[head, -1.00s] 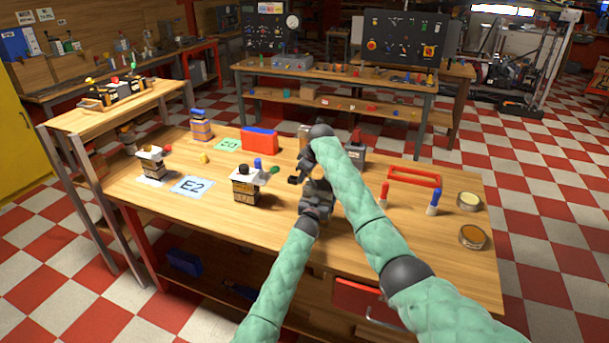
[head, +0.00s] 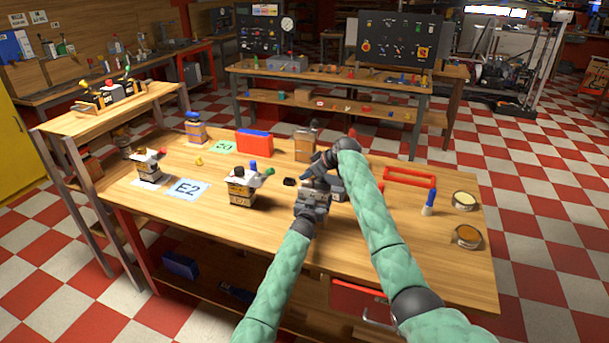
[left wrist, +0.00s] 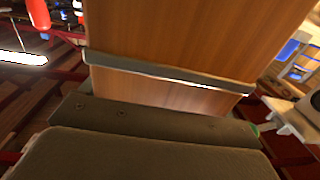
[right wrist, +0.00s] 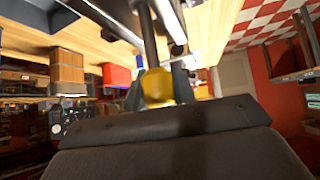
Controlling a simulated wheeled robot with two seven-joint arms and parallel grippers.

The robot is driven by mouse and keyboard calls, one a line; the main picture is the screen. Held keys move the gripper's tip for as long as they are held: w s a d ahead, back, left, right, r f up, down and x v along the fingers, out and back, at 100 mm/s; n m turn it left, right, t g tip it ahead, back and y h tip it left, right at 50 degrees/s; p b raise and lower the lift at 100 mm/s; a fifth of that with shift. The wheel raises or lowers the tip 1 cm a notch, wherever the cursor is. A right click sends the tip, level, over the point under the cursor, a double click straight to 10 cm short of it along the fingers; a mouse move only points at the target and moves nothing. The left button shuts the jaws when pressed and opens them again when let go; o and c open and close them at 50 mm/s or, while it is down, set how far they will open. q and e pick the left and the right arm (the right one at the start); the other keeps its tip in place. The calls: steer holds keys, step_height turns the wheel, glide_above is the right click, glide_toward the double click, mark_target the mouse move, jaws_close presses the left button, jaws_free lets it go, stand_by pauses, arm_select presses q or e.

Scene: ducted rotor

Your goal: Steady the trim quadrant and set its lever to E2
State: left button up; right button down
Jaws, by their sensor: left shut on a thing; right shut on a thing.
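My left gripper (head: 306,196) and right gripper (head: 328,168) are close together over the middle of the bench. They hide most of what they hold in the head view. In the left wrist view the left jaws are shut at a wood-faced body with a grey band, which I take as the trim quadrant (left wrist: 175,45). In the right wrist view the right jaws are shut at a yellow knob on a dark rod, which I take as its lever (right wrist: 158,85). The lever's exact setting cannot be read. A card marked E2 (head: 187,189) lies flat at the left.
A wooden box (head: 305,146) stands just behind the grippers. A white-topped box with coloured knobs (head: 241,188) stands left of them, and a red box (head: 254,142) behind it. A red frame (head: 410,177), a blue-topped peg (head: 429,202) and two tins (head: 467,237) lie right.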

steer(key=shift+d+r+y, duration=0.1)
steer(key=shift+d+y, duration=0.4)
steer(key=c, duration=1.1)
jaws_free()
steer(key=shift+c, duration=0.2)
steer(key=shift+s, duration=0.1)
steer(key=v, duration=1.2)
steer(key=shift+s, duration=0.15)
arm_select(q)
steer(key=o, duration=1.1)
steer(key=shift+c, duration=0.2)
